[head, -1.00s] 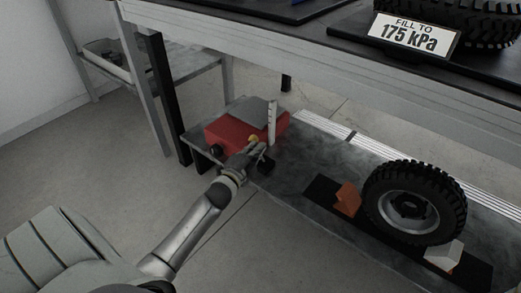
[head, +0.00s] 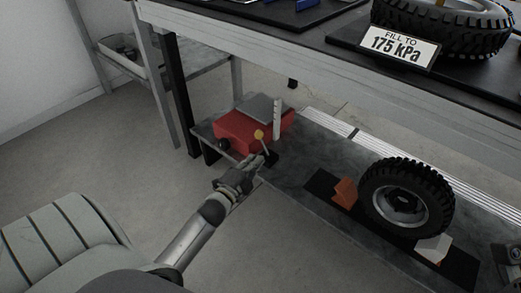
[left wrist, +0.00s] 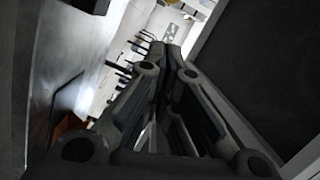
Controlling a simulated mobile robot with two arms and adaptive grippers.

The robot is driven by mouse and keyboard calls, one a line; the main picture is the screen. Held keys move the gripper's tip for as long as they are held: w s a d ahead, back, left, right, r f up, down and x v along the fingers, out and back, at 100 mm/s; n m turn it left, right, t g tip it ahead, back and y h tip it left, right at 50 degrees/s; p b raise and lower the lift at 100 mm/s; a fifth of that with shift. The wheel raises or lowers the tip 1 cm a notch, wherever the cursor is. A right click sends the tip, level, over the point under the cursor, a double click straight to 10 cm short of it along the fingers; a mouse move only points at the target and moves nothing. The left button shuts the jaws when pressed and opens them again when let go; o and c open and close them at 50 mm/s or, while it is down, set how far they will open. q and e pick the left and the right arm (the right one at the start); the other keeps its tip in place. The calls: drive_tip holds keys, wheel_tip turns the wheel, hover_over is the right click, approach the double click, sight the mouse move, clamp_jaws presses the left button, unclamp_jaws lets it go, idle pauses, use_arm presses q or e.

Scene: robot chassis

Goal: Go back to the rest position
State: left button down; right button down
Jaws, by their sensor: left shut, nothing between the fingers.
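My left gripper (head: 262,163) is shut and empty at the left end of the low shelf. It is just below and in front of the red box (head: 240,132). A lever with a yellow knob (head: 258,134) stands just above the fingers; I cannot tell if they touch it. In the left wrist view the two fingers (left wrist: 166,48) run close together, with nothing visible between them. My right gripper is not clearly seen.
The low dark shelf (head: 300,200) holds a wheel (head: 400,200) between an orange chock (head: 344,193) and a white chock (head: 433,249). A workbench (head: 330,62) overhangs it. A grey mechanical part (head: 511,265) enters at the right edge. Floor at left is clear.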

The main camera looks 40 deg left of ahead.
use_arm(q)
drive_tip(key=shift+s+d+r+p, duration=0.1)
drive_tip(key=shift+s+p, duration=0.1)
drive_tip(key=shift+s, duration=0.6)
drive_tip(key=shift+s+d+p, duration=0.1)
drive_tip(key=shift+s+p, duration=0.05)
drive_tip(key=shift+s, duration=0.65)
